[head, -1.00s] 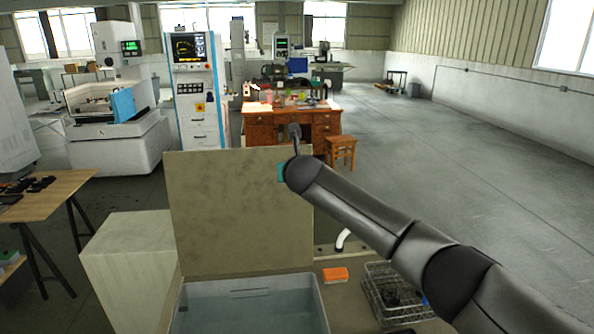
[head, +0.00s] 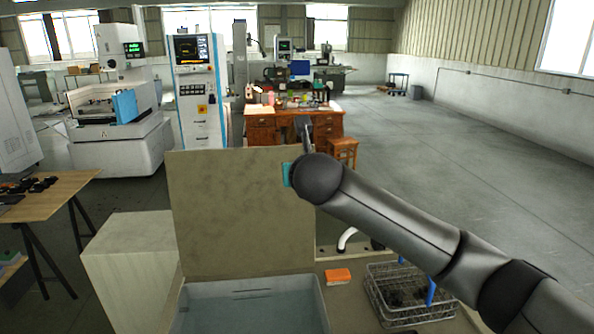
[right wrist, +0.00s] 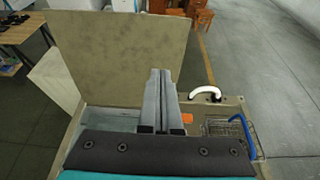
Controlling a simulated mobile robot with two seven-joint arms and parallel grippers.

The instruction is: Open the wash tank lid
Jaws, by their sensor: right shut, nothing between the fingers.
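The wash tank lid (head: 228,212) is a flat beige-grey panel standing upright at the back of the wash tank (head: 252,290). The tank's grey rim and inside show below it. In the right wrist view the lid (right wrist: 120,55) also stands up, behind and left of my right gripper (right wrist: 158,75), with the tank (right wrist: 108,120) below. My right gripper is shut and empty, its fingers together. In the head view the right gripper (head: 303,125) is raised near the lid's upper right corner, partly hidden by my arm. My left gripper is in no view.
An orange block (head: 338,276) and a wire basket (head: 395,300) with a blue handle sit on the bench right of the tank. A white curved spout (head: 346,238) stands behind them. A pale cabinet (head: 128,262) stands left of the tank. Open floor lies to the right.

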